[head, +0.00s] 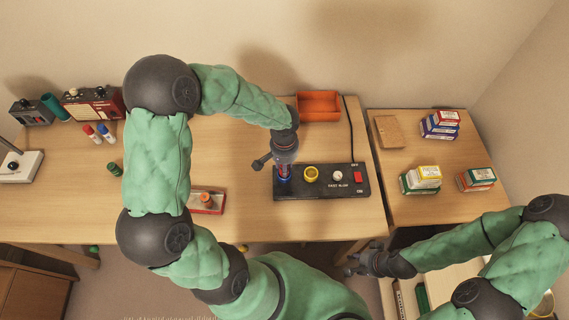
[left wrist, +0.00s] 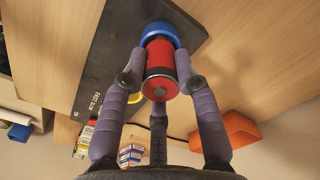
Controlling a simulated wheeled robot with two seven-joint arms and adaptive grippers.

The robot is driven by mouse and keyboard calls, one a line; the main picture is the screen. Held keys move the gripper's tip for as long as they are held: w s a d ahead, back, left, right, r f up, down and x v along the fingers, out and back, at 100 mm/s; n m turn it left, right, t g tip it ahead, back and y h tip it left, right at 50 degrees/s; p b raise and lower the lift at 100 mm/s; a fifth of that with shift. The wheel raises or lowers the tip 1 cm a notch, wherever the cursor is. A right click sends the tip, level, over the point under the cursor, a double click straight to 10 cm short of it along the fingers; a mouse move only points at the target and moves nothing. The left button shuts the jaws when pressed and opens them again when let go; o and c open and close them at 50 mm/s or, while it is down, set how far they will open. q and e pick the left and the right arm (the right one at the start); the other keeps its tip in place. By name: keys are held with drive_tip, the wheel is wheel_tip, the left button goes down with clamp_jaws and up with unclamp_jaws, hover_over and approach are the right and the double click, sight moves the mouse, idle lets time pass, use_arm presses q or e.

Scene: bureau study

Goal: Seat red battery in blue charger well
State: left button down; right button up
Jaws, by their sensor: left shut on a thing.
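The black charger (head: 325,192) lies on the desk with a blue well at its left end and a yellow well (head: 311,173) beside it. My left gripper (head: 284,170) points down over the blue well and is shut on the red battery (left wrist: 161,62). In the left wrist view, the battery's far end meets the blue well (left wrist: 158,33) and lines up with it; how deep it sits is hidden. The left gripper's fingers (left wrist: 160,80) hold the battery's sides. My right gripper (head: 362,263) is off the desk's front edge, at lower right; its fingers are too small to judge.
An orange tray (head: 318,106) stands behind the charger. A red-and-grey holder (head: 208,202) lies to its left. Red and blue cylinders (head: 98,133) and a green one stand further left. The side table (head: 400,210) carries several boxes.

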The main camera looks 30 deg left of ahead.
use_arm(q)
drive_tip(key=shift+f+b, duration=0.3)
drive_tip(key=shift+f, duration=0.4)
drive_tip(key=shift+f+b, duration=0.45)
drive_tip(key=shift+b, duration=0.1)
idle(1.2)
drive_tip(key=c, duration=1.2)
unclamp_jaws()
drive_tip(key=shift+r+p, duration=4.15)
drive_tip(key=shift+r, duration=1.4)
drive_tip(key=shift+f, duration=0.1)
